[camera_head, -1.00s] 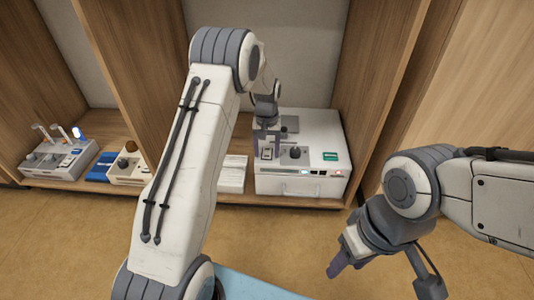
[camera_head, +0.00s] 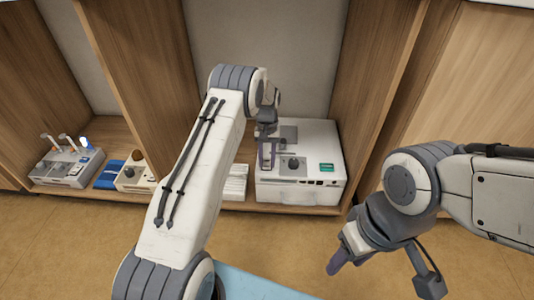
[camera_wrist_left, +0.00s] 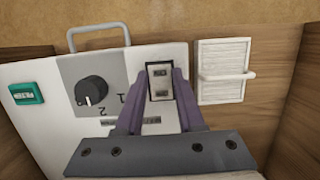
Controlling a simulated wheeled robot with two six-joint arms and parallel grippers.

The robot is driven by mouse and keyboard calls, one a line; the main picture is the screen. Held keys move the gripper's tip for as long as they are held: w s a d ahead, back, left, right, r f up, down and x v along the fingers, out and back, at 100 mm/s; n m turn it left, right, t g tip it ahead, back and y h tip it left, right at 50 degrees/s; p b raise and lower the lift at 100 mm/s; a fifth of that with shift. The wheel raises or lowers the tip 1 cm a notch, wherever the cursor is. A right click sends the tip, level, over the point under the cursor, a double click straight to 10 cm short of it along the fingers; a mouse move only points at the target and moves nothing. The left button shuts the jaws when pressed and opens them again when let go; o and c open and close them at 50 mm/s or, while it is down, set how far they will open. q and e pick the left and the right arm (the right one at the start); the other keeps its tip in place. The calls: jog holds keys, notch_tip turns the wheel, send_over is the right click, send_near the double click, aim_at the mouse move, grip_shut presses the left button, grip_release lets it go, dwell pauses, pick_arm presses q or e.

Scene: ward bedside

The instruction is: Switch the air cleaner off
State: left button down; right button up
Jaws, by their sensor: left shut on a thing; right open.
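The air cleaner (camera_head: 316,140) is a white box in the middle bay. Its top has a dark dial (camera_wrist_left: 91,90) marked 1 and 2, a rocker switch (camera_wrist_left: 159,82) and a green label (camera_wrist_left: 26,93). No lamp on its front looks lit. My left gripper (camera_head: 268,160) is over the switch panel.
A white slatted block (camera_head: 236,182) stands beside the box. Further left are a beige device with a brown knob (camera_head: 137,156), a blue item (camera_head: 110,174) and a grey unit with levers (camera_head: 66,166). Wooden dividers (camera_head: 147,70) flank the bay.

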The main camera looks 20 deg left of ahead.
aim_at(267, 160)
pick_arm(q)
jog(key=shift+w, duration=0.15)
dwell(0.3)
jog(key=c, duration=0.5)
grip_release()
jog(key=shift+r, duration=0.1)
jog(key=p+v, duration=0.5)
jog(key=v, duration=0.5)
jog(key=shift+w+a+r, duration=0.1)
jog(key=shift+w+a, duration=0.05)
jog(key=shift+w, duration=0.05)
